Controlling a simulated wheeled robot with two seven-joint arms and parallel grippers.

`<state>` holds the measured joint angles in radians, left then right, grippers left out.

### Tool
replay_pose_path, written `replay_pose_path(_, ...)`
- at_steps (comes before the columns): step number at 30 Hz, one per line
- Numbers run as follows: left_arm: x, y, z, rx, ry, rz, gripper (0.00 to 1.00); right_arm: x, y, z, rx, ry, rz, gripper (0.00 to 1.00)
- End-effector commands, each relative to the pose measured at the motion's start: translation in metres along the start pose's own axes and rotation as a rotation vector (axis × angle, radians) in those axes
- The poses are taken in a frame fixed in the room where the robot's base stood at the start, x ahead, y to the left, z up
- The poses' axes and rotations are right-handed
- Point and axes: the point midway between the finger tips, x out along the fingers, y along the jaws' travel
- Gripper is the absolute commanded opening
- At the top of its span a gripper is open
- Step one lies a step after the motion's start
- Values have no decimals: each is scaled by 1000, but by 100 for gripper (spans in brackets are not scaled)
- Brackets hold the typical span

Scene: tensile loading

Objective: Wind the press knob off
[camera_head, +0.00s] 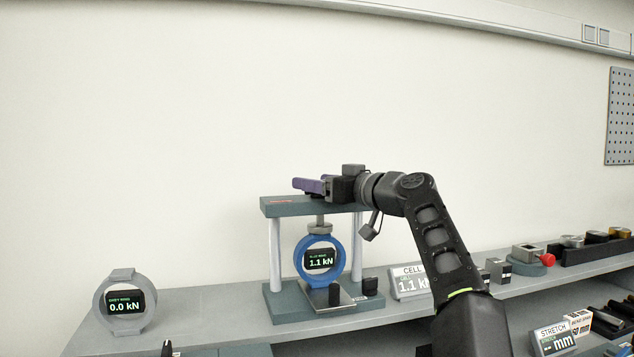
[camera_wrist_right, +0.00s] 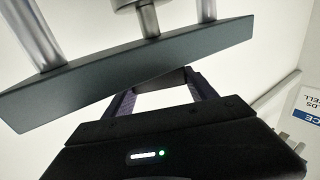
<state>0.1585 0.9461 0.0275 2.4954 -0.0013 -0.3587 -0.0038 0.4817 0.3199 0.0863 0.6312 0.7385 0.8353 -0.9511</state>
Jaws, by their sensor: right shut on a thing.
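The press (camera_head: 293,206) has a dark grey-green top plate, two pale columns and a base. A blue ring (camera_head: 338,279) stands upright under its screw, and the ring's display reads 1.1 kN. My right gripper (camera_head: 309,185) lies level just above the top plate, its purple fingers over it. The press knob is hidden in the head view. In the right wrist view a dark knob (camera_wrist_right: 165,79) shows between the purple fingers of my right gripper (camera_wrist_right: 163,90), by the top plate (camera_wrist_right: 130,65). The gripper is shut on it. My left gripper is not in view.
A grey ring (camera_head: 123,302) reading 0.0 kN stands on the shelf at left. A CELL sign (camera_head: 409,281) stands right of the press. A device with a red knob (camera_head: 547,259) and a dark rack (camera_head: 597,248) stand further right. Shelf between grey ring and press is clear.

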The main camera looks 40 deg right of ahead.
Motion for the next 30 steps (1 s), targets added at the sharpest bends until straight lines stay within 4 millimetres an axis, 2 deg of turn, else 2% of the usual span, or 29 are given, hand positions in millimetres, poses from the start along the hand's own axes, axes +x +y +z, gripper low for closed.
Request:
replay_pose_path(1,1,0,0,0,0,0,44,1,0,6,1,-12,-4,25)
replay_pose_path(5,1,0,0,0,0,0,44,1,0,6,1,-12,-4,25)
replay_pose_path(6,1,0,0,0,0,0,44,1,0,6,1,-12,-3,69)
replay_pose_path(13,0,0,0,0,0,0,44,0,0,3,0,-7,-2,87)
replay_pose_path(23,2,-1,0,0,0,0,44,-3,0,2,0,-4,0,87)
replay_pose_path(30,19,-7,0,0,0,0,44,-32,0,5,-2,-4,2,87)
